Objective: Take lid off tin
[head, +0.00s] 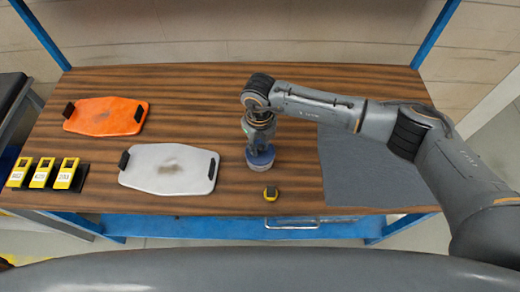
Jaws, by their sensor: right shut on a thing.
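The tin (259,168) stands upright on the wooden table, right of the middle, with a grey side. Its blue lid (262,158) is on top, and I cannot see a gap between lid and tin. My right gripper (259,146) points down from above and is shut on the lid. The gripper and wrist hide the far part of the lid, and the fingertips are small and hard to make out. My left gripper is not in view.
A grey mat (370,180) lies right of the tin under my right arm. A small yellow and black object (271,194) is in front of the tin. A grey panel (170,180), an orange panel (105,109) and yellow devices (41,176) are left.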

